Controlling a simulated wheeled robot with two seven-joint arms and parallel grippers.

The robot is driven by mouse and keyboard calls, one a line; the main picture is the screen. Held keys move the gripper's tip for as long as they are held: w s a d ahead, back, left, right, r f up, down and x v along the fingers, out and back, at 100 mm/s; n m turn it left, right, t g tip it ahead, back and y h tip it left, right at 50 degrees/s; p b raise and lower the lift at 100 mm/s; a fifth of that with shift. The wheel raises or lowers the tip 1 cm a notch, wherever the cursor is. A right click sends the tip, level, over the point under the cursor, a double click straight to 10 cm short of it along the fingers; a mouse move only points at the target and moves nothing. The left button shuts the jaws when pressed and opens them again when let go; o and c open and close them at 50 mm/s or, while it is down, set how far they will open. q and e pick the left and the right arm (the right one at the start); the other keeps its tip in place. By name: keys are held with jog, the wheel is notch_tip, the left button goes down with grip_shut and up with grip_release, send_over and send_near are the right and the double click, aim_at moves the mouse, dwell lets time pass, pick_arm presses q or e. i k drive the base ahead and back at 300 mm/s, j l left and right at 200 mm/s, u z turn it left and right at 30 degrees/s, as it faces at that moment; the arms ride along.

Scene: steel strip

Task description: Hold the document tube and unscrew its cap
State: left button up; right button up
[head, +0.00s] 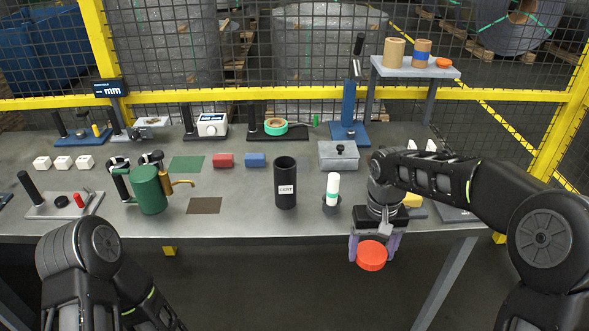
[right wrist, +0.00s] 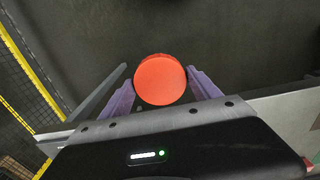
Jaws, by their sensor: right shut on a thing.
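The black document tube (head: 285,183), with a white label reading CERT, stands upright on the bench near the middle. Its top looks dark and uncapped. My right gripper (head: 373,247) is beyond the bench's front edge, to the right of the tube and apart from it. Its purple fingers are shut on a round orange-red cap (head: 371,256). The cap (right wrist: 160,79) also shows between the fingers in the right wrist view. My left arm shows at the lower left of the head view, but its gripper is not in view.
A white bottle with a green band (head: 332,188) stands in a dark holder right of the tube. A green canister (head: 149,190) with a brass spout stands left. A grey lidded box (head: 339,155) is behind. Bare bench top (head: 245,212) lies left of the tube.

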aim_at(285, 167)
jog(key=u, duration=1.25)
jog(key=i+l, duration=0.45)
jog(key=l, duration=0.15)
jog(key=i+l, duration=0.4)
jog(key=l, duration=0.2)
